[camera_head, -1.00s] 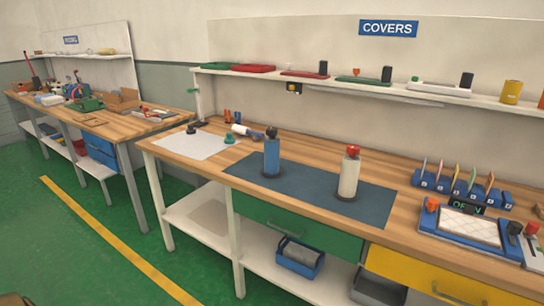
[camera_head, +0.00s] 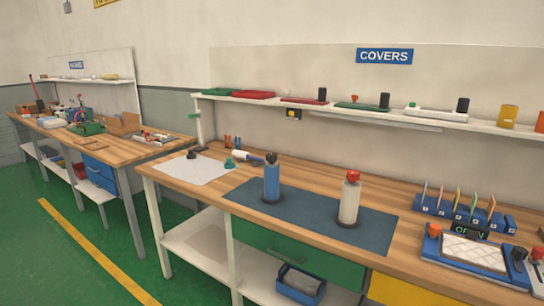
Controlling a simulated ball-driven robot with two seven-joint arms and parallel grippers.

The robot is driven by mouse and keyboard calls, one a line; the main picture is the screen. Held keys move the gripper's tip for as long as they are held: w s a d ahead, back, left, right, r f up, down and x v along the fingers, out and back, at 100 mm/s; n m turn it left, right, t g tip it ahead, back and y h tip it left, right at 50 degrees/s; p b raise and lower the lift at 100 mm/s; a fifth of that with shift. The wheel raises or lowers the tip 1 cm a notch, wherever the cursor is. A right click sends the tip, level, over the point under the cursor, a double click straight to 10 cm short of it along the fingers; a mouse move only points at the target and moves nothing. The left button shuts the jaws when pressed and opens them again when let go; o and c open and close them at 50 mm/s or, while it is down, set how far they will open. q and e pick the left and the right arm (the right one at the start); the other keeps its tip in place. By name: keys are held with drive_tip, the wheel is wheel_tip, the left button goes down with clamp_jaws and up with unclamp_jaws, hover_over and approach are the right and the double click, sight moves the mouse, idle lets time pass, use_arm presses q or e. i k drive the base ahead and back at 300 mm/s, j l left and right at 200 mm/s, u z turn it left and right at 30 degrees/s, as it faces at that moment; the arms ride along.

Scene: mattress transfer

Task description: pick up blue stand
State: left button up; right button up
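A blue upright cylinder (camera_head: 272,183) with a dark top stands on the dark blue mat (camera_head: 318,218) on the workbench. A white cylinder (camera_head: 349,203) with a red top stands on the same mat, to its right. A blue slotted holder (camera_head: 462,214) with several coloured cards sits further right on the bench. I cannot tell which blue piece the name stand means. Neither of my grippers is in view.
A blue-framed tray (camera_head: 475,252) with a white quilted pad is on the bench at right. A white sheet (camera_head: 196,168) lies at the left end. A shelf (camera_head: 350,109) with covers hangs behind. Green floor (camera_head: 60,262) is clear at left.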

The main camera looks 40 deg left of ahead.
sight(271, 196)
drive_tip(key=i+j, duration=0.15)
drive_tip(key=j, duration=0.2)
drive_tip(key=i+j, duration=0.15)
drive_tip(key=j, duration=0.15)
drive_tip(key=i+j, duration=0.15)
drive_tip(key=j, duration=0.2)
drive_tip(key=i+j, duration=0.15)
drive_tip(key=j, duration=0.15)
